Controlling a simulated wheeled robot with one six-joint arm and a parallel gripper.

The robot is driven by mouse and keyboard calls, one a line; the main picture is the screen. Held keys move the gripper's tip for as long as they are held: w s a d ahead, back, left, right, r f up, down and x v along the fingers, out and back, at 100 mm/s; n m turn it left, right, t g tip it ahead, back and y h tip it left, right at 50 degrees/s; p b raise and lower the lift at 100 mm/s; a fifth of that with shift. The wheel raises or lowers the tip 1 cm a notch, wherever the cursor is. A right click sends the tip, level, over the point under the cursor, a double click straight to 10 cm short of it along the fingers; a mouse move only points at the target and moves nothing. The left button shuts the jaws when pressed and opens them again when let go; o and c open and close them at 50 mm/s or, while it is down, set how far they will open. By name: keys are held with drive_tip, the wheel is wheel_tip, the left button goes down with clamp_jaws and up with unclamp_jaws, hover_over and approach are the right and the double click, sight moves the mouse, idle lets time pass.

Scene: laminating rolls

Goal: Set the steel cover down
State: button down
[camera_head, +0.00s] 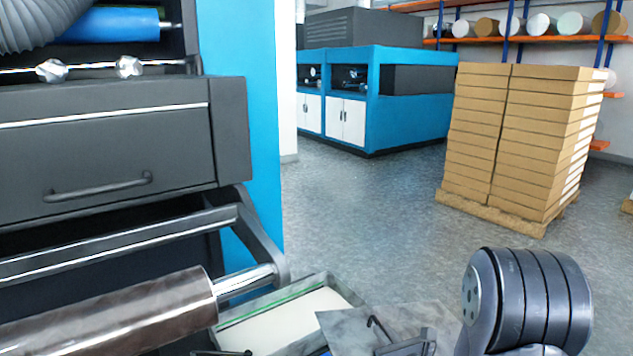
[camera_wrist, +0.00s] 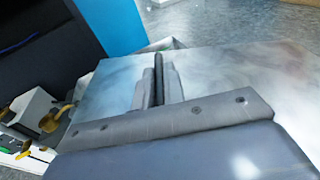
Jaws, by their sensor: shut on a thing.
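The steel cover (camera_wrist: 225,75) is a flat grey metal panel with cloudy marks and fills much of the wrist view. My gripper (camera_wrist: 158,88) is over it, its two fingers shut on the dark bar handle (camera_wrist: 159,62) that stands on the cover. In the head view, part of the cover (camera_head: 340,325) and its black handle (camera_head: 379,327) show at the bottom, beside my wrist. The cover's near part is hidden behind my gripper in the wrist view. I cannot tell whether its underside touches anything.
An open tray-like frame (camera_head: 317,284) with a pale inside lies left of the cover. A dark brown roll (camera_head: 110,318) on a steel shaft belongs to the machine at left. A pallet of cardboard boxes (camera_head: 515,140) stands at right. The floor (camera_head: 365,205) between is clear.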

wheel_tip(320, 180, up, 23)
drive_tip(key=p, duration=2.1)
drive_tip(key=shift+f, duration=0.15)
